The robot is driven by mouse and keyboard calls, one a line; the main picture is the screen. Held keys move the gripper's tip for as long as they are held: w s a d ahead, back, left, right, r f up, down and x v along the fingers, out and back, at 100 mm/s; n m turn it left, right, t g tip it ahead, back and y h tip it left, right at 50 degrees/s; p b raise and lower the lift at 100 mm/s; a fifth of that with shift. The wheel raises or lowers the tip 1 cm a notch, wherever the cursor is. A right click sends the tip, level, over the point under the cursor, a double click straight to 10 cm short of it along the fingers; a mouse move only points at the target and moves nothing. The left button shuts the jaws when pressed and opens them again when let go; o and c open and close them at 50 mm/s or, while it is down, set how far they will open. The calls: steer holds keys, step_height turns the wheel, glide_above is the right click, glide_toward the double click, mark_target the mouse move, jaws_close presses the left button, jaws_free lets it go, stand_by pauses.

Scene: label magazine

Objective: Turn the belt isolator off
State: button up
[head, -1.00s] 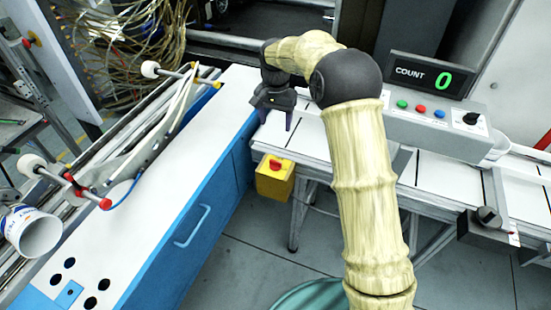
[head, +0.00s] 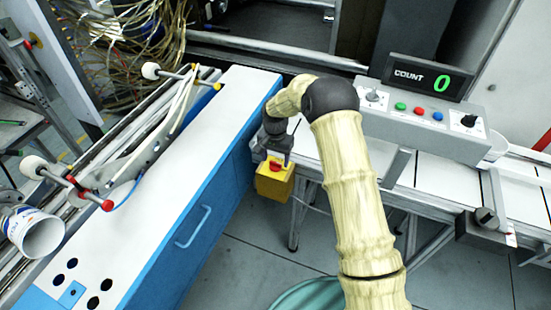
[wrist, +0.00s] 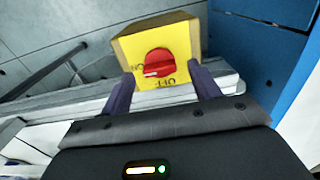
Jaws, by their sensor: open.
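The belt isolator is a yellow box (head: 272,187) with a red rotary knob (head: 276,167), at the near edge of the conveyor. In the wrist view the yellow box (wrist: 190,45) faces me with the red knob (wrist: 158,62) in its middle. A pale mark on the knob lies at its lower left, toward the black ON lettering; OFF is printed upside down below the knob. My gripper (wrist: 161,76) is open and empty, with one finger on each side of the knob's lower part in the picture. In the head view my gripper (head: 277,156) is just above the box; contact cannot be told.
A blue cabinet with a white top (head: 185,150) stands close on the left of the isolator. The conveyor (head: 435,180) runs to the right, carrying a grey control panel (head: 420,125) with buttons and a COUNT display (head: 425,76) reading 0. Open floor lies in front.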

steer(key=shift+f, duration=0.6)
steer(key=c, duration=1)
